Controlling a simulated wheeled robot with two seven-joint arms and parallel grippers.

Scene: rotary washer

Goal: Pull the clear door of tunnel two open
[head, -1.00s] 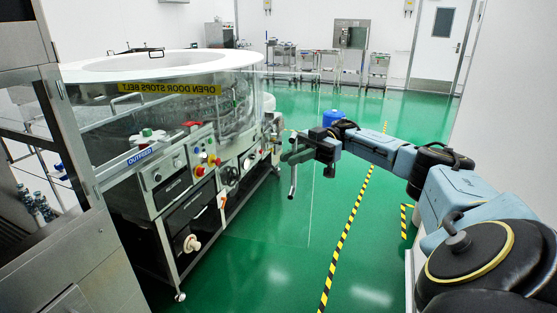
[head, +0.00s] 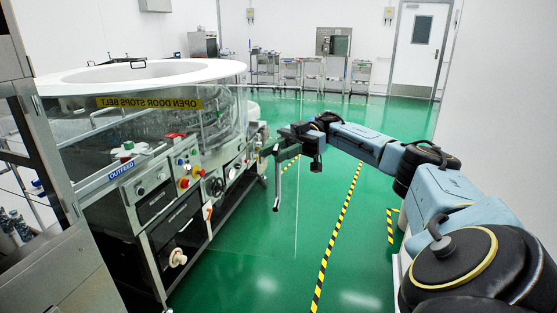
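The clear door (head: 262,215) is a see-through panel on the front of the rotary washer (head: 150,68). It stands out from the machine, and its thin far edge shows as a faint upright line over the green floor. A grey upright bar handle (head: 277,190) hangs at the gripper. My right gripper (head: 272,151) reaches in from the right and appears shut around the top of this bar. The fingertips are small and partly hidden. A yellow warning label (head: 150,102) is on the clear front panel. My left gripper is out of view.
A control panel with knobs and a red button (head: 184,183) is on the machine's front. A steel frame (head: 45,140) stands close at the left. Steel carts (head: 310,72) line the back wall. The green floor (head: 270,265) is clear, with yellow-black tape (head: 335,235) along it.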

